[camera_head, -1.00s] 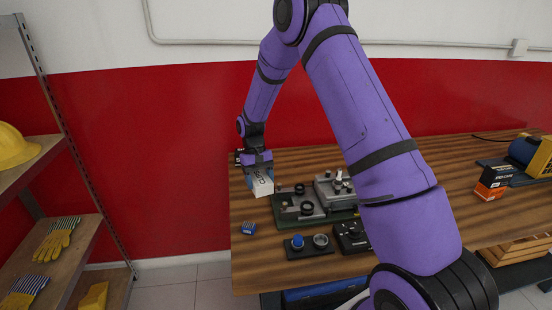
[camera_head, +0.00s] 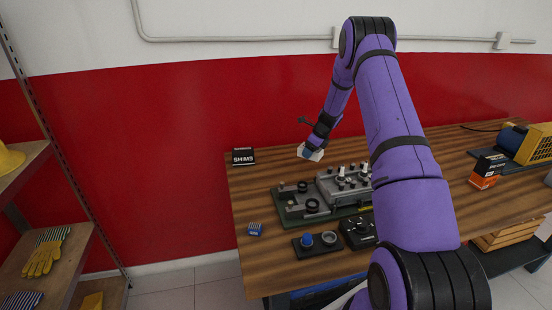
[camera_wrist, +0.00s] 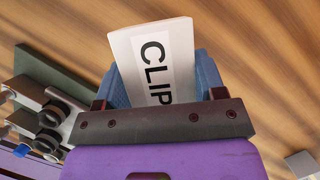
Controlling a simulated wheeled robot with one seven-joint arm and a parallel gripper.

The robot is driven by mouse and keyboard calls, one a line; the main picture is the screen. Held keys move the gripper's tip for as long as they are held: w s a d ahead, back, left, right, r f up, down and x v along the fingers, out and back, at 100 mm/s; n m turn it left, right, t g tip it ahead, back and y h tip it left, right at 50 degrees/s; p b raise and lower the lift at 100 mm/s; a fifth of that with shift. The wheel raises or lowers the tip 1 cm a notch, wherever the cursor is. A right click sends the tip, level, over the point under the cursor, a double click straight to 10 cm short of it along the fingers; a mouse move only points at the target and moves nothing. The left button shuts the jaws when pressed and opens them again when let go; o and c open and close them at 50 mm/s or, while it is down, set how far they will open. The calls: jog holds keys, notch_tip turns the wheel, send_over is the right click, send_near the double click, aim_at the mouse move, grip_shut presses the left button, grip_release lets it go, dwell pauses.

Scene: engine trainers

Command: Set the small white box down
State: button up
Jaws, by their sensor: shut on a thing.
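The small white box (camera_wrist: 178,42), with dark letters reading "CLIP" in the part that shows, is between the blue fingers of my gripper (camera_wrist: 160,85) in the wrist view. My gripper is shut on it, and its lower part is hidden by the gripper. In the head view the white box (camera_head: 311,154) is at the end of my arm, over the back left of the wooden table (camera_head: 262,268). I cannot tell whether it touches the tabletop.
A black "SHIMS" box (camera_head: 243,157) stands at the table's back left corner. The engine trainer on a green base (camera_head: 291,213) is in front of my gripper. A small blue box (camera_head: 255,229) and a switch panel (camera_head: 317,244) lie nearer. An orange-black box (camera_head: 487,171) stands right.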

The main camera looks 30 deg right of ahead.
send_over(273, 158)
jog(key=s+d, duration=0.1)
jog(key=shift+s+d+f, duration=0.15)
jog(key=shift+f, duration=0.55)
jog(key=shift+w+a+f, duration=0.2)
jog(key=shift+f, duration=1.55)
jog(key=shift+f, duration=0.15)
jog(key=o, duration=1)
jog(key=shift+c, duration=0.2)
